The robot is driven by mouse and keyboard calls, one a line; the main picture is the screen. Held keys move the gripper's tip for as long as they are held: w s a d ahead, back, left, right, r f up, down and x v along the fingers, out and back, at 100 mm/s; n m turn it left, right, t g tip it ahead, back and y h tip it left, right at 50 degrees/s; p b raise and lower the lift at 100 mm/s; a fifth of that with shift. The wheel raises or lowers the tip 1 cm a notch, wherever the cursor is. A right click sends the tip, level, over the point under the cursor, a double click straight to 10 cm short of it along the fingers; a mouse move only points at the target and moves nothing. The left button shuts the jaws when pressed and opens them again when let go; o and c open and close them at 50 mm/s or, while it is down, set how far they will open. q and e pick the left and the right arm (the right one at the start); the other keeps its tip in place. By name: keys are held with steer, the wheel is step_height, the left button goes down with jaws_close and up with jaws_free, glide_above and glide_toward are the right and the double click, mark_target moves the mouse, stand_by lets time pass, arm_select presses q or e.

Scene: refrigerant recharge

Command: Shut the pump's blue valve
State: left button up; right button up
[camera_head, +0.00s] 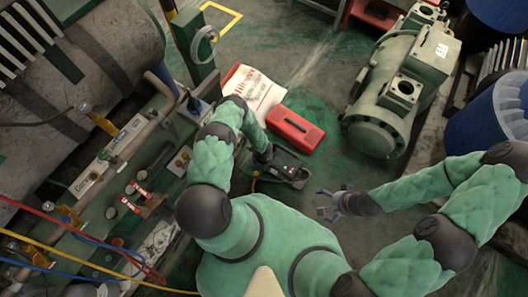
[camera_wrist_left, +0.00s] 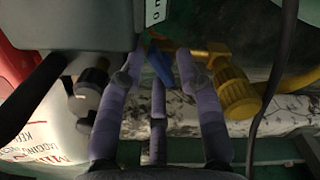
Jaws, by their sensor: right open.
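The pump (camera_head: 288,170) is a dark unit with small lit lamps on the floor near the middle of the head view. Its grey housing (camera_wrist_left: 75,22) fills the upper left of the left wrist view. The blue valve handle (camera_wrist_left: 160,68) shows below the housing, beside a brass fitting. My left gripper (camera_wrist_left: 162,58) has its purple fingers spread on both sides of the blue handle, with gaps showing; contact is unclear. My right gripper (camera_head: 330,205) is open and empty above the floor, right of the pump.
A red case (camera_head: 295,130) and a white printed sheet or bag (camera_head: 252,92) lie behind the pump. A green compressor (camera_head: 395,90) stands right. Pipework with red-handled valves (camera_head: 132,205) is left.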

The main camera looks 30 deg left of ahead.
arm_select(q)
steer(key=shift+s+d+f, duration=0.15)
steer(key=shift+s+d, duration=0.35)
steer(key=r+p, duration=0.2)
steer(key=r, duration=0.1)
steer(key=r+p, duration=0.1)
steer(key=r, duration=0.1)
steer(key=shift+w+a, duration=0.2)
steer(key=shift+w, duration=0.1)
steer(key=r+p, duration=0.1)
steer(key=r, duration=0.1)
steer(key=r+p, duration=0.1)
steer(key=r, duration=0.1)
steer(key=shift+w+a+r, duration=0.1)
steer(key=shift+a, duration=0.1)
